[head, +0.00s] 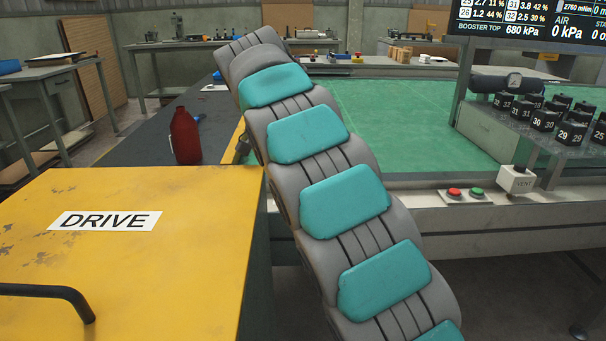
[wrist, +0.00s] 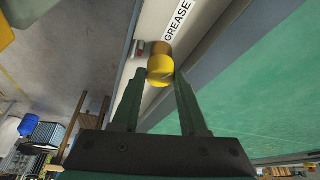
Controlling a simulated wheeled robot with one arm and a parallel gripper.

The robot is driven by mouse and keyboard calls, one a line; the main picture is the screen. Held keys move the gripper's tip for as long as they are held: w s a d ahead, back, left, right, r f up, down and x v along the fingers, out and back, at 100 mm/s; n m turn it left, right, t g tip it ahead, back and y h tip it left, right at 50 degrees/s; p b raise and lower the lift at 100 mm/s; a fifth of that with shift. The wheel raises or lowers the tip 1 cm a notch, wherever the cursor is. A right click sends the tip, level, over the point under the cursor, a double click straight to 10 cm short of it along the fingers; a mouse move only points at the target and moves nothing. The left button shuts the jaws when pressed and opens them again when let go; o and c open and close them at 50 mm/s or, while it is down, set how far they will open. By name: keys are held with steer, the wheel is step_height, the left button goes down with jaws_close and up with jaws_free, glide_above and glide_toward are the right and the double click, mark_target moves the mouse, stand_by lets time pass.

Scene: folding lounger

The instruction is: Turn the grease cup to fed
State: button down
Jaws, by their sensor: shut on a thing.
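The grease cup (wrist: 160,71) shows in the wrist view as a rounded yellow cap with a brownish part behind it. It sits on a pale panel below a white label reading GREASE (wrist: 178,20). My gripper (wrist: 160,78) is shut on the cup, with one dark green finger on either side of the yellow cap. I cannot read a fed mark or the cup's turn position. In the head view, the cup and gripper cannot be made out.
In the head view, a yellow DRIVE cabinet (head: 200,275) stands at left and a red bottle (head: 185,136) behind it. A green table surface (head: 430,115) lies beyond. Red and green buttons and a VENT box (head: 516,181) are on its front edge.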

steer(key=shift+m, duration=0.4)
steer(key=shift+c, duration=2.2)
jaws_free()
steer(key=shift+d+n, duration=0.1)
steer(key=shift+n, duration=0.2)
